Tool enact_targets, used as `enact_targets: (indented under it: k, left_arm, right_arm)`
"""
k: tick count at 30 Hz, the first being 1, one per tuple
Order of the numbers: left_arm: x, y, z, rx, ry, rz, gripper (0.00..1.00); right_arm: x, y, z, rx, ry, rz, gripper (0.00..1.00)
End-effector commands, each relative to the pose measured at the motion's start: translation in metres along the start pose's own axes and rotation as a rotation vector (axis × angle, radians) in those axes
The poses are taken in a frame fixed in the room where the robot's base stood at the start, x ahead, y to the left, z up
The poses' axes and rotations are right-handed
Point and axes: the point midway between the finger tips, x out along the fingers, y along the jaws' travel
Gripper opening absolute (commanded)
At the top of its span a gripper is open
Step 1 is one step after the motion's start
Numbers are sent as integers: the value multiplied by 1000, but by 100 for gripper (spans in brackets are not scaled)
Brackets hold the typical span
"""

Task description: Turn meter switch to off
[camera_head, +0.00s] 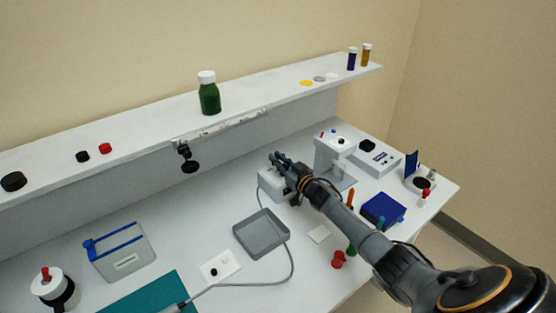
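My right arm reaches in from the lower right. Its gripper (278,158) is over a small white box (270,191) on the bench and hides much of that box's top. A grey cable (291,262) runs along the bench near this box. I cannot tell whether the fingers touch the box or are apart. No switch is clearly visible on the box. A flat white device (378,158) with a dark display stands further right. I cannot tell for certain which one is the meter. My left gripper is not in view.
A grey tray (261,234) lies left of my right arm. A blue box (383,210) and a red-topped item (338,259) stand close to the arm. A shelf (250,107) with a green bottle (209,95) runs behind. A white plate (220,267) lies in front of the tray.

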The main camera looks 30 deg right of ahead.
Motion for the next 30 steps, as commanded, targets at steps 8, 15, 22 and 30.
enact_targets:
  k: [8, 15, 22, 30]
  left_arm:
    - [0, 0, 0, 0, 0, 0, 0]
    - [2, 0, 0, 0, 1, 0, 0]
    - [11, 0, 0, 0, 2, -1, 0]
    - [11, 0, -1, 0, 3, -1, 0]
  right_arm:
    - [0, 0, 0, 0, 0, 0, 0]
    - [0, 0, 0, -2, 2, -16, 0]
    - [1, -3, 0, -5, 4, -120, 0]
    - [0, -4, 0, 0, 1, -141, 0]
